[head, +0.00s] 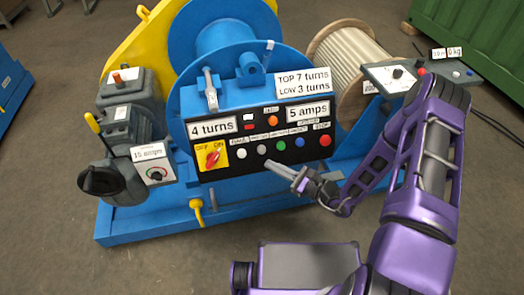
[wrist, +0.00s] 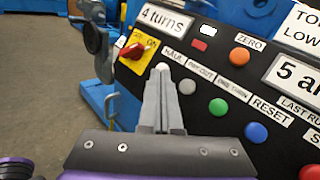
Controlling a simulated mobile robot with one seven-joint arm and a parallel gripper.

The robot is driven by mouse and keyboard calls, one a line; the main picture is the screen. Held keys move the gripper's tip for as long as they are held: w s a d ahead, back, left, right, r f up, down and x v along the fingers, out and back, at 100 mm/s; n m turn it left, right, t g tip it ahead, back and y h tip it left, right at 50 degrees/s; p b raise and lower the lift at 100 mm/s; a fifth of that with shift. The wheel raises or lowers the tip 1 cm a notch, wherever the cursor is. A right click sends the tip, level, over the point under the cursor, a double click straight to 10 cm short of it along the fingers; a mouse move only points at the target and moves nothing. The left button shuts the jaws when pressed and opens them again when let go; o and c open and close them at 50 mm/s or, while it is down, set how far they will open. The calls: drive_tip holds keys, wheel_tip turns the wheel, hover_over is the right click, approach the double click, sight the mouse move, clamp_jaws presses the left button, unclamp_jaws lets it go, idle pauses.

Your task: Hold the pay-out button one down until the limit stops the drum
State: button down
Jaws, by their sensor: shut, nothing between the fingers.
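The black control panel (head: 222,176) is on the blue winch frame. Its lower row has a white haul button (wrist: 162,66), a grey pay-out button (wrist: 187,87), a green one-turn button (wrist: 218,107), a blue reset button (wrist: 256,132) and a red stop button (head: 325,140). The grey button also shows in the head view (head: 262,149). My gripper (head: 269,163) is shut and empty, its tips in front of the panel just below the grey button. I cannot see contact. The blue drum (head: 215,40) stands behind the panel. The display (head: 212,127) reads 4 turns.
A red switch (head: 212,157) on a yellow plate is left of the buttons. An orange zero button (head: 272,120) is above the row. A sign (head: 303,82) reads top 7, low 3 turns. The ammeter (head: 308,112) reads 5 amps. A grey box (head: 390,78) stands right.

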sight(258, 150)
drive_tip(key=shift+w+a+f+b, duration=0.35)
drive_tip(key=shift+w+f+b, duration=0.25)
drive_tip(key=shift+w, duration=0.5)
drive_tip(key=shift+w+a+f+b, duration=0.3)
drive_tip(key=shift+w+f+b, duration=0.35)
drive_tip(key=shift+w, duration=0.45)
drive_tip(key=shift+w+a+f+b, duration=0.4)
drive_tip(key=shift+w+b, duration=0.3)
drive_tip(key=shift+w, duration=0.4)
drive_tip(key=shift+f, duration=0.15)
drive_tip(key=shift+w+f+b, duration=0.1)
drive_tip(key=shift+w+b, duration=0.2)
drive_tip(key=shift+w, duration=0.05)
drive_tip(key=shift+w+a+f+b, duration=0.15)
drive_tip(key=shift+w+f+b, duration=0.1)
drive_tip(key=shift+w+b, duration=0.2)
idle(3.8)
